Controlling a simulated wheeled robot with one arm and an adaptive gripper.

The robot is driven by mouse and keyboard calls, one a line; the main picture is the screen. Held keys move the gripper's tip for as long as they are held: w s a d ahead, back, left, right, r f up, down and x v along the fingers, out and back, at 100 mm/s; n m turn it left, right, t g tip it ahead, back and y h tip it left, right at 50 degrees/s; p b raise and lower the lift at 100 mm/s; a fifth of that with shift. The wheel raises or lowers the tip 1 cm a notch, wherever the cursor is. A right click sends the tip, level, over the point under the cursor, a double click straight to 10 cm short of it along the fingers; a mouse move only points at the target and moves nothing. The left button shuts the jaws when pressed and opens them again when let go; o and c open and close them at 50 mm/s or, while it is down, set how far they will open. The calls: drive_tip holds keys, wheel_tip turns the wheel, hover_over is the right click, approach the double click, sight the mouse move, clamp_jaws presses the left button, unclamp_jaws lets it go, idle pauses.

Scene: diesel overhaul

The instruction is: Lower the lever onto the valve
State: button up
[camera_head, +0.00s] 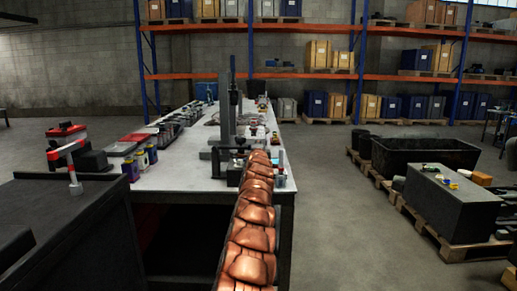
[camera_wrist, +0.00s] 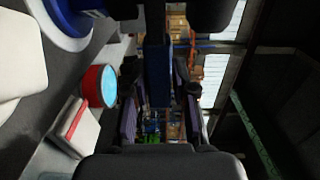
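A grey upright stand (camera_head: 226,115) with a tall post rises from the bench at the near end. A thin dark upright bar (camera_head: 233,66) stands at its top; I cannot tell whether it is the lever. The valve cannot be made out. My gripper is hidden or too small to tell beyond my copper-coloured arm in the head view. In the wrist view my gripper (camera_wrist: 161,110) shows two dark fingers apart, with background seen between them. A dark blue upright bar (camera_wrist: 158,68) shows between the fingers, with gaps beside it; I see no contact.
The long white bench (camera_head: 185,178) holds trays and small parts. A red-rimmed cylinder with a cyan face (camera_wrist: 99,87) is left of the fingers in the wrist view. A black tub (camera_head: 425,153) and dark block (camera_head: 450,205) stand right; floor between is clear.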

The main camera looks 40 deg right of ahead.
drive_tip(key=o, duration=0.3)
drive_tip(key=shift+r, duration=0.1)
drive_tip(key=shift+d+r, duration=0.15)
drive_tip(key=shift+r, duration=4.8)
drive_tip(key=shift+s+f, duration=0.1)
